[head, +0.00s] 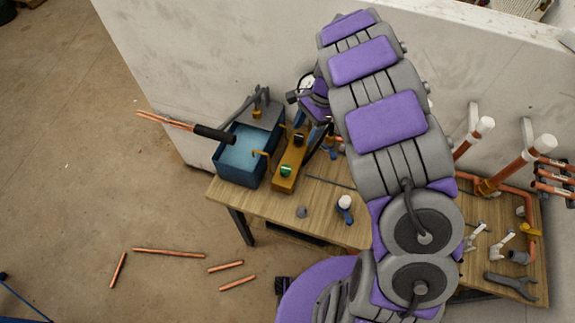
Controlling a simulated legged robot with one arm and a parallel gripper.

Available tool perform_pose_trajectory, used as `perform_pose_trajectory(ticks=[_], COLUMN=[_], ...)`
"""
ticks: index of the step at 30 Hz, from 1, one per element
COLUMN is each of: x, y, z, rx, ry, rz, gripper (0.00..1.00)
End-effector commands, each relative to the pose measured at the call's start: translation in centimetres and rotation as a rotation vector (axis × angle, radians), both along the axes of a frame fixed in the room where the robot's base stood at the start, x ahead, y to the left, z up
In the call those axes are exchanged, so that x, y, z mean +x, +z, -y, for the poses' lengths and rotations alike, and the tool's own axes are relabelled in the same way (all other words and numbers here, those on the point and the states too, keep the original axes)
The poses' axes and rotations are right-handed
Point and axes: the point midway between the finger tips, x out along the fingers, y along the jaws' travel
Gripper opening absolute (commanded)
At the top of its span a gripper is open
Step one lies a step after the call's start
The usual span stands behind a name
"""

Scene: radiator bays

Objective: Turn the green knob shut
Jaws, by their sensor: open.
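The green knob (286,171) sits on top of a long orange-yellow block (281,184) on the wooden workbench. A second, dark knob (299,140) is farther back on the same block. My gripper (325,125) is small in view, above and to the right of the block's far end, apart from the green knob. My arm crosses the picture's middle and hides part of the gripper. It is open, and nothing shows between its fingers.
A blue water tank (233,165) stands left of the block, with a dark-handled copper rod over it. A small white-capped bottle (345,204) and a grey piece (302,212) lie in front. Copper pipes (515,170) rise at right. A pale wall (240,60) stands behind.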

Motion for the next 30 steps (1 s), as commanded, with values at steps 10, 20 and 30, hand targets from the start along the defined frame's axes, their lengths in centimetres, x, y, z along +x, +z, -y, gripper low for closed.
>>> perform_pose_trajectory(ticks=[10,20,30], x=[0.0,-1.3,-2.5], y=[-1.3,-7.2,-13.1], z=[-0.1,-2.2,-4.3], rx=[0.045,0.044,0.044], ry=[-0.007,-0.008,-0.005], rz=[-0.022,-0.026,-0.024], gripper=[0.64,0.64,0.64])
